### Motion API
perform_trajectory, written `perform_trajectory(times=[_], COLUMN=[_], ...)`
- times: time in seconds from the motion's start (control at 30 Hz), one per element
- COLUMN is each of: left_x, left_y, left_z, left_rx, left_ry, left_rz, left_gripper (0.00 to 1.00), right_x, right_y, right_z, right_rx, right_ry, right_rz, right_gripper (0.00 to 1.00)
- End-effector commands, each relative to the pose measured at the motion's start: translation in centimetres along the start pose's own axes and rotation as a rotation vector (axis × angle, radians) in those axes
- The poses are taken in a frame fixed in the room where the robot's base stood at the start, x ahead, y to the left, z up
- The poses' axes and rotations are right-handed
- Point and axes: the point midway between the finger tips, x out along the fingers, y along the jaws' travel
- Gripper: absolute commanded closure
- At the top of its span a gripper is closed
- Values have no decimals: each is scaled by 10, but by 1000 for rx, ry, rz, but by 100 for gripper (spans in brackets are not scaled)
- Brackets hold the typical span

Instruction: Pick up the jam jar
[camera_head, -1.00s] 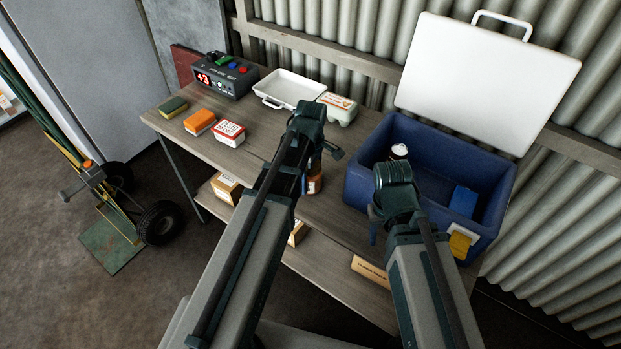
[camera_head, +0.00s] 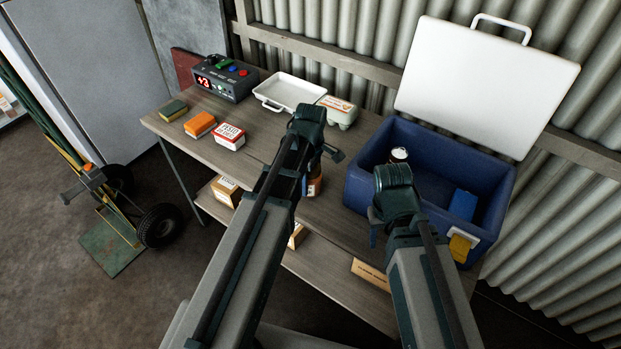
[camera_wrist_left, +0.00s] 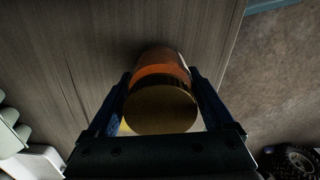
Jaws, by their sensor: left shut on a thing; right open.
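The jam jar (camera_head: 314,187) is an amber jar, partly hidden behind my left arm in the head view. In the left wrist view the jar (camera_wrist_left: 162,100) shows its gold lid and an orange body between the two fingers. My left gripper (camera_wrist_left: 160,105) is shut on the jar, with one finger on each side. In the head view my left gripper (camera_head: 318,165) is over the table's front part; I cannot tell whether the jar is touching the table. My right gripper (camera_head: 378,228) is open beside the blue cool box, its fingers mostly hidden.
The open blue cool box (camera_head: 362,186) stands at the right of the table (camera_head: 262,138), holding a white-topped container (camera_head: 399,154) and a blue block (camera_head: 463,204). A white tray (camera_head: 293,88), egg carton (camera_head: 339,110), red-and-white tub (camera_head: 230,136), orange block (camera_head: 200,123) and control box (camera_head: 226,77) stand further back.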

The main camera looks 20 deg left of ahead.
Motion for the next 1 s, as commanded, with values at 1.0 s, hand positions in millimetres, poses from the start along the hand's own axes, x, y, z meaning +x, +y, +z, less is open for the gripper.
perform_trajectory(times=[1.0], left_x=[-100], left_y=[-1], left_z=[0], left_rx=[0], left_ry=[0], left_rz=[0], left_gripper=[100], right_x=[-99], right_y=[9], right_z=[6], right_rx=[0], right_ry=[0], right_rz=[0], right_gripper=[50])
